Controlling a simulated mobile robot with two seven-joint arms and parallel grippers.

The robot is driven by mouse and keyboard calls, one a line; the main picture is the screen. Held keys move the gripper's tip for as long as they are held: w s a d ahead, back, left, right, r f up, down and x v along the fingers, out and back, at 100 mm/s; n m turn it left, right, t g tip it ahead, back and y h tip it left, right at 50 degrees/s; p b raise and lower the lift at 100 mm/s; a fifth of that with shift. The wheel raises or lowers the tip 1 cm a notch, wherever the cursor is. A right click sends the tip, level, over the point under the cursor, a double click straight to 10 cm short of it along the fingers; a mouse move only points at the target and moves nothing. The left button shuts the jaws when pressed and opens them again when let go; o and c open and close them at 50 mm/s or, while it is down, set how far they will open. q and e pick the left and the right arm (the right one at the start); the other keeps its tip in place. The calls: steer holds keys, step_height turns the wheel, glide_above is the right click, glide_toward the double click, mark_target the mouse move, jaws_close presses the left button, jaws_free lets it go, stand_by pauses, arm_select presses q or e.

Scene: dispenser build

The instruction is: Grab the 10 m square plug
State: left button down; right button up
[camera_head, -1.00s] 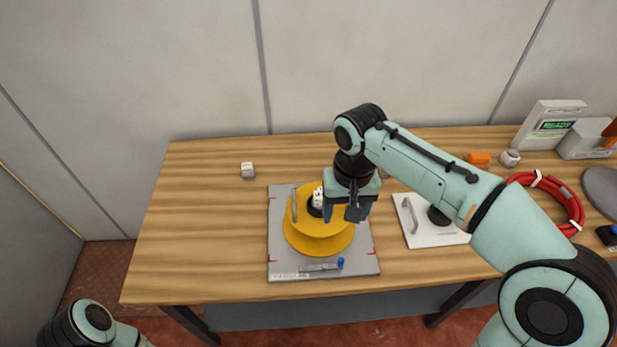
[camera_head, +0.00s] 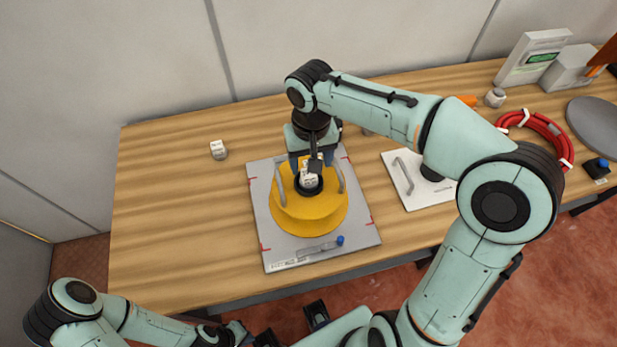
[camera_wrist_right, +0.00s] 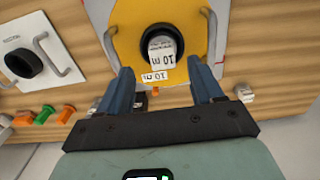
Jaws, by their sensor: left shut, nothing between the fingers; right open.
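A white square plug (camera_head: 309,180) marked "10 m" sits in the dark round hub of the yellow spool (camera_head: 290,215). It also shows in the right wrist view (camera_wrist_right: 162,50), just beyond the fingertips. My right gripper (camera_head: 311,165) is open, pointing down over the spool beside the hub, with blue fingers apart. Its fingers also show in the right wrist view (camera_wrist_right: 160,66); nothing is held between them. My left gripper (camera_head: 239,333) is low in the head view, shut and empty, off the table's front edge.
A small white cube-like piece (camera_head: 218,150) lies left. A white plate with a handle (camera_head: 397,180) and a red cable coil (camera_head: 535,127) lie right.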

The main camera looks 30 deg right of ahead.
mark_target(309, 178)
steer(key=f, duration=0.5)
steer(key=shift+w+a+f, duration=0.1)
steer(key=shift+w+f, duration=0.1)
steer(key=shift+f, duration=0.1)
steer(key=c, duration=1.1)
steer(key=shift+c, duration=0.4)
steer(key=shift+r, duration=0.2)
